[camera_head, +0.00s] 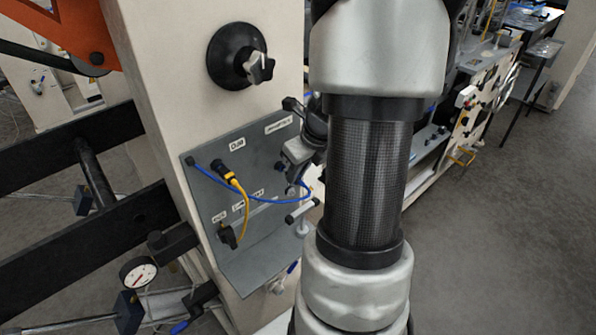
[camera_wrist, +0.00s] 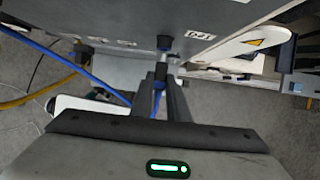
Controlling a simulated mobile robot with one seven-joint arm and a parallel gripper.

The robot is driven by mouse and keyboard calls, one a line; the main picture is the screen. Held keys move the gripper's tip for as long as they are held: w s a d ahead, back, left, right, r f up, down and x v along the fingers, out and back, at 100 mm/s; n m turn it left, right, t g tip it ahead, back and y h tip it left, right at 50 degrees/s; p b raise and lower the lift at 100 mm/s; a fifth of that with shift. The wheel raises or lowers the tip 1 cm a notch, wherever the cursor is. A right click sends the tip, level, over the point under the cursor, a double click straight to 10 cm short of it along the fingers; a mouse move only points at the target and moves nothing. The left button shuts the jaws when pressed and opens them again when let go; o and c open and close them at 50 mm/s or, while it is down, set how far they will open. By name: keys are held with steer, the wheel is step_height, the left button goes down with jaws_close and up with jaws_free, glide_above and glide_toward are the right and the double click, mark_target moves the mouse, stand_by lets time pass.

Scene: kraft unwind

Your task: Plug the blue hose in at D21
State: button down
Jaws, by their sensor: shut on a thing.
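The blue hose (camera_head: 262,199) starts at the upper left of the grey panel (camera_head: 262,250) and runs right to my gripper. In the wrist view the blue hose (camera_wrist: 62,62) crosses from the upper left and bends up between my fingers. My gripper (camera_wrist: 162,84) is shut on its end connector (camera_wrist: 161,70), whose metal tip points at a dark round socket (camera_wrist: 164,42). Tip and socket are in line; whether they touch I cannot tell. A white label (camera_wrist: 201,35), which appears to read D21 upside down, sits beside the socket. My arm partly hides the gripper in the head view.
A yellow hose (camera_head: 243,205) with a black plug is on the panel left of my gripper. A black round knob (camera_head: 238,57) juts out above the panel. A dial gauge (camera_head: 138,272) stands at lower left. The floor (camera_head: 480,250) at right is clear.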

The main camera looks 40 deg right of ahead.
steer(key=shift+w+a+p, duration=0.1)
steer(key=shift+w+p, duration=0.65)
steer(key=shift+w, duration=0.05)
stand_by(1.6)
steer(key=c, duration=1.6)
jaws_free()
